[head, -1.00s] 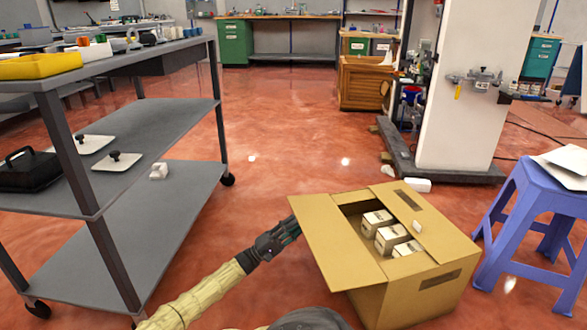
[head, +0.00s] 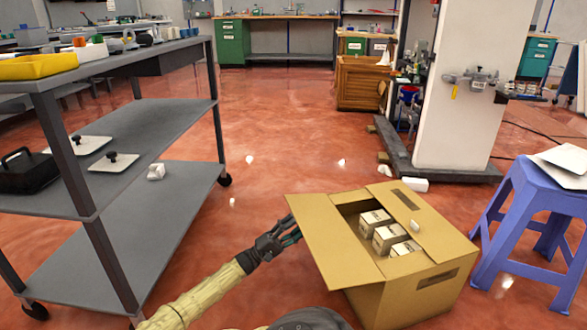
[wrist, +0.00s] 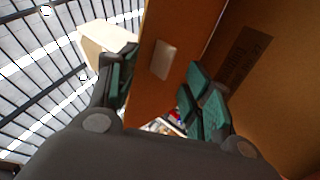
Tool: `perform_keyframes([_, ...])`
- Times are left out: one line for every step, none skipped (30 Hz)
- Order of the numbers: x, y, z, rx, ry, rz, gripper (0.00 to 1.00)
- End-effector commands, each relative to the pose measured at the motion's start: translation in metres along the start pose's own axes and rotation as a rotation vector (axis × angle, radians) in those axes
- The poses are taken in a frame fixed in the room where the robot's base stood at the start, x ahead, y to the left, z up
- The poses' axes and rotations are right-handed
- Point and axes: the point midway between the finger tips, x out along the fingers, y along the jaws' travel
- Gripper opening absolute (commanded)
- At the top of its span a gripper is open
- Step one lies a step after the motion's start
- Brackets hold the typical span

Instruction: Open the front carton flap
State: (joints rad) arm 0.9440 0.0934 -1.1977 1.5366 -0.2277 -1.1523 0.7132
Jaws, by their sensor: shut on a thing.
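A tan cardboard carton (head: 415,300) stands on the floor with its top partly open. Its left flap (head: 330,250) slopes outward over the near left side. The opposite flap (head: 428,217) lies over the right part of the opening and carries a small pale tab (head: 415,226). My gripper (head: 293,231) is at the outer edge of the left flap. In the wrist view its teal-padded fingers (wrist: 165,88) stand either side of a brown cardboard panel (wrist: 180,35) with a pale tab (wrist: 163,60). The exact contact is partly hidden.
Several small boxes (head: 388,238) sit inside the carton. A grey shelf cart (head: 150,215) stands at the left, a purple stool (head: 535,205) close by on the right, and a white pillar (head: 455,100) behind. The red floor between cart and carton is mostly clear.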

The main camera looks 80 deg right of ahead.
Motion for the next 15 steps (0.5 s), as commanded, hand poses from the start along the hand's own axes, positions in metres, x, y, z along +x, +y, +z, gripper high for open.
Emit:
perform_keyframes([0.001, -0.004, 0.004, -0.003, -0.009, -0.002, 0.29])
perform_keyframes([-0.001, -0.004, 0.004, -0.003, -0.009, -0.002, 0.27])
perform_keyframes([-0.005, -0.004, 0.004, -0.003, -0.010, -0.001, 0.26])
perform_keyframes([-0.009, -0.004, 0.004, -0.003, -0.009, -0.002, 0.26])
perform_keyframes([-0.015, -0.004, 0.003, -0.003, -0.007, -0.002, 0.26])
perform_keyframes([-0.022, -0.003, 0.003, -0.002, -0.005, -0.002, 0.26])
perform_keyframes([-0.028, -0.003, 0.002, -0.002, -0.005, -0.002, 0.26])
perform_keyframes([-0.034, -0.003, 0.002, -0.002, -0.003, -0.002, 0.26])
perform_keyframes([-0.043, -0.002, 0.001, -0.001, -0.001, -0.002, 0.26])
perform_keyframes([-0.049, -0.001, 0.001, 0.000, 0.000, -0.002, 0.26])
perform_keyframes([-0.055, -0.001, 0.001, 0.000, 0.001, -0.002, 0.26])
perform_keyframes([-0.063, 0.000, 0.001, 0.000, 0.001, -0.001, 0.26])
perform_keyframes([-0.069, 0.000, 0.000, 0.000, 0.002, -0.002, 0.26])
perform_keyframes([-0.075, 0.000, 0.000, 0.001, 0.003, -0.002, 0.26])
perform_keyframes([-0.082, 0.000, 0.000, 0.001, 0.002, -0.001, 0.26])
